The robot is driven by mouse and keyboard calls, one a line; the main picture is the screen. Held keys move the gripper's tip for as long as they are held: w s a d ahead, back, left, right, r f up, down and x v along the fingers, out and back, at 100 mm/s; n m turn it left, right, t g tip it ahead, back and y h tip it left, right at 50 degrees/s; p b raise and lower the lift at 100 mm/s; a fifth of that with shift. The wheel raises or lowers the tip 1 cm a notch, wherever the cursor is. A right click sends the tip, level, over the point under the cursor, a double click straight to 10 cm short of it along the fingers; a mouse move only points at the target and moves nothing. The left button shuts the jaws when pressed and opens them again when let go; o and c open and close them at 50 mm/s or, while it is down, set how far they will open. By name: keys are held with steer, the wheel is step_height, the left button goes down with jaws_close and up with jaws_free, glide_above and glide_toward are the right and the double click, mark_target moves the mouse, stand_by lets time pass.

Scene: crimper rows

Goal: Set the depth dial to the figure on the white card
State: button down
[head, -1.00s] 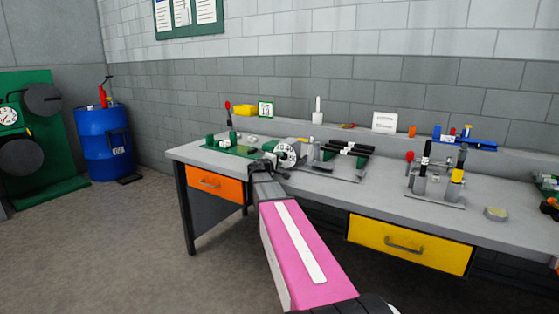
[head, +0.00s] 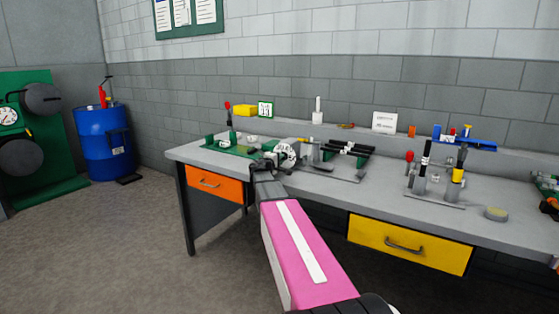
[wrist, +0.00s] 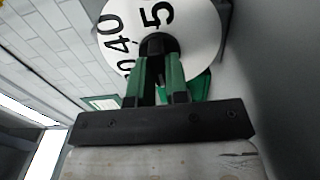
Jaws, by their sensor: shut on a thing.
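The depth dial (head: 288,153) is a white disc with black figures, on a fixture at the left part of the bench. In the wrist view the dial (wrist: 198,30) fills the top, with "40" and a large "5" readable, tilted; other figures are cut off or covered. My gripper (wrist: 159,55) has its green-sided fingers closed on the dark hub at the dial's middle. In the head view my gripper (head: 272,161) reaches the dial from the front. A white card (head: 384,122) stands at the back of the bench; its print is too small to read.
Upright tools (head: 425,165) stand farther right. The bench front between them is mostly clear.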

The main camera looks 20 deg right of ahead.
steer(key=shift+n, duration=0.7)
steer(key=c, duration=1.1)
jaws_free()
steer(key=shift+a, duration=0.1)
steer(key=v, duration=1)
steer(key=shift+s+a, duration=0.25)
steer(key=shift+s, duration=0.05)
